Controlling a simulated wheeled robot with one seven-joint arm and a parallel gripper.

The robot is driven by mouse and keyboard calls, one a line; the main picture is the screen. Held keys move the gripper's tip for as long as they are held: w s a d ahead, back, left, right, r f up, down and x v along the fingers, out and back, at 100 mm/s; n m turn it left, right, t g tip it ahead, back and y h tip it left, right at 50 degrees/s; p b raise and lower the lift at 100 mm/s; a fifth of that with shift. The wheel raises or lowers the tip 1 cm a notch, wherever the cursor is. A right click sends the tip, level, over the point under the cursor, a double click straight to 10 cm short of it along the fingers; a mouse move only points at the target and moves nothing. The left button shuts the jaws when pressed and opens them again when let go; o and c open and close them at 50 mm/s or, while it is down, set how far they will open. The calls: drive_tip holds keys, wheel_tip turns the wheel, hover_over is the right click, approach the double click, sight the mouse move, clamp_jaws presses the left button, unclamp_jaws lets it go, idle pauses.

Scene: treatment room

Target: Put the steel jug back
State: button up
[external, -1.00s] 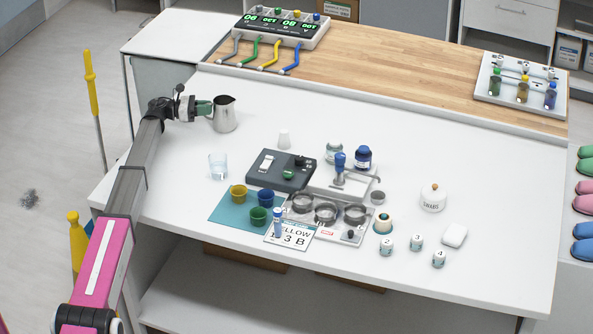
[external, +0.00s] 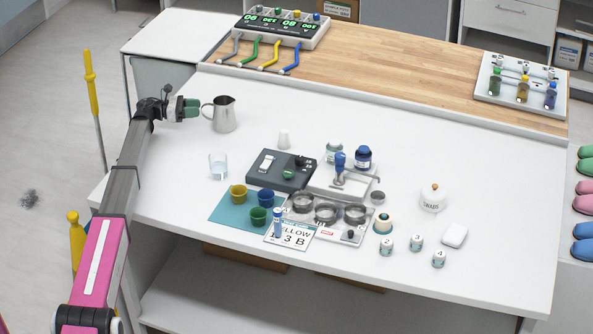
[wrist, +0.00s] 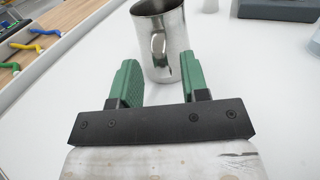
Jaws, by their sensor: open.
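The steel jug (external: 224,115) stands upright on the white table, toward its back left, with its handle facing left. My gripper (external: 197,107) is just left of the jug, apart from it, at about handle height. In the wrist view the two green fingers of my gripper (wrist: 160,85) are spread apart with nothing between them. The jug (wrist: 165,45) stands beyond the fingertips, with its handle toward my gripper. The top of the jug's rim is partly cut off by the wrist picture's upper edge.
A dispenser (external: 283,27) with several coloured spouts stands on the wooden strip behind. A clear glass (external: 218,166), a white cup (external: 284,139) and a dark grey device (external: 281,171) stand in front of the jug.

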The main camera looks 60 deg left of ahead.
drive_tip(key=v, duration=0.7)
drive_tip(key=shift+s+a, duration=0.15)
drive_tip(key=shift+s, duration=0.2)
